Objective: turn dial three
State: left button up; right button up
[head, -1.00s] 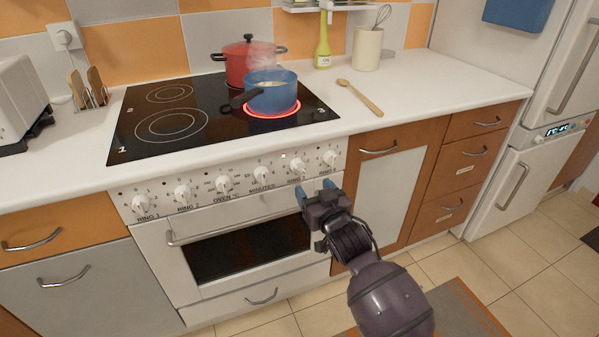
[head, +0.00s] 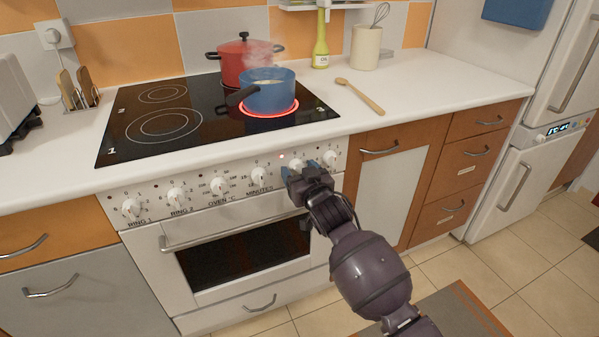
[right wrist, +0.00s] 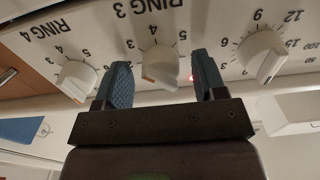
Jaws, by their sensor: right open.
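In the head view my right gripper (head: 301,171) is in front of the panel and partly hides this dial. A small red light (right wrist: 192,77) glows beside the dial. My left gripper is not in view.
The RING 4 knob (right wrist: 76,80) and the minutes knob (right wrist: 263,56) flank dial three. The oven handle (head: 235,232) runs below the panel. A steaming blue pot (head: 268,94) stands on a glowing ring, with a red pot (head: 236,66) behind it.

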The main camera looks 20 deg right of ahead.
jog(key=shift+c, duration=0.3)
jog(key=c, duration=0.9)
jog(key=shift+o, duration=0.2)
jog(key=shift+r, duration=0.1)
